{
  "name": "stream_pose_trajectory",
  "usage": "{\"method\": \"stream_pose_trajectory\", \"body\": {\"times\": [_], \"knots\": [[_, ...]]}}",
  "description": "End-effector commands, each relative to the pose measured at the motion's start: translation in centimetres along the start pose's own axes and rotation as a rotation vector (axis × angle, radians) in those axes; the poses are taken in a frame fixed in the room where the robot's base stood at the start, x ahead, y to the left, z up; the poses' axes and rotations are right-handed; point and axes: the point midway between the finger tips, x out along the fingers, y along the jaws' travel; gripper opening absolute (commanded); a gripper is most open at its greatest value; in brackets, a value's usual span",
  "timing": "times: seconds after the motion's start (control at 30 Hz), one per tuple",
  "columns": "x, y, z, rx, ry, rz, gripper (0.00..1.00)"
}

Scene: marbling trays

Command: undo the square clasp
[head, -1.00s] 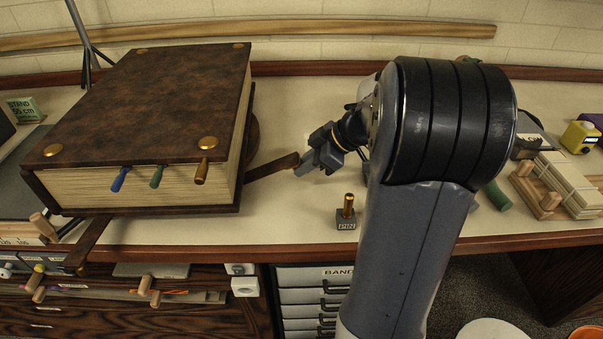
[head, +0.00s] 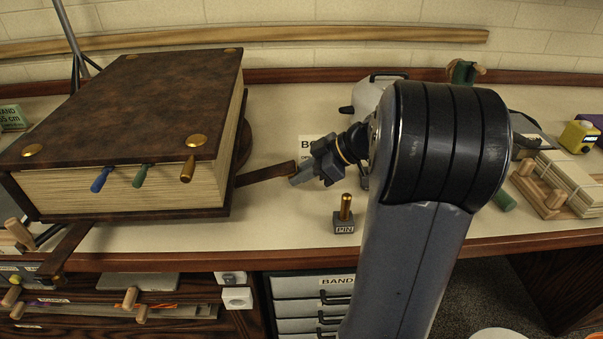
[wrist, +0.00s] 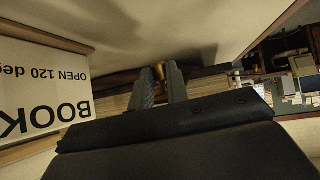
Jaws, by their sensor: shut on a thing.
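A large brown leather-covered book (head: 120,105) lies shut on the bench at the left, with brass corner studs. A dark strap (head: 262,174) sticks out from its right side, below the page block. My gripper (head: 297,178) is shut on the strap's free end, to the right of the book. In the wrist view my fingers (wrist: 160,85) close around a small brass part (wrist: 159,71) on the dark strap (wrist: 205,72). The end's shape is hidden by the fingers. A second strap (head: 68,250) hangs over the bench's front edge at the left.
A brass pin (head: 346,206) stands in a grey block marked PIN (head: 344,226), just in front of my gripper. A white sign reading BOOK (wrist: 40,90) is close by. Blue, green and brown pegs (head: 187,170) stick out of the book's front.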

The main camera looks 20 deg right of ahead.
Motion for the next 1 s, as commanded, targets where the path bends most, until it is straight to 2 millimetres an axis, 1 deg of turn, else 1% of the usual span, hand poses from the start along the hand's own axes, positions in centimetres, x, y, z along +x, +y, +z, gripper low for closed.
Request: {"method": "stream_pose_trajectory", "body": {"times": [0.03,0.07,0.3,0.53,0.67,0.77,1.0], "knots": [[0.1,0.0,0.1,0.001,-0.003,-0.001,0.0],[0.1,0.0,0.1,0.001,-0.003,-0.001,0.18],[0.0,0.0,0.1,0.001,-0.001,-0.001,0.38],[0.0,0.0,0.0,0.0,-0.001,0.0,0.38],[-0.9,0.1,0.0,0.001,-0.001,0.003,0.38],[-2.5,0.1,0.0,0.001,-0.002,0.004,0.38],[-7.5,0.1,0.0,0.002,-0.002,0.004,0.38]]}}
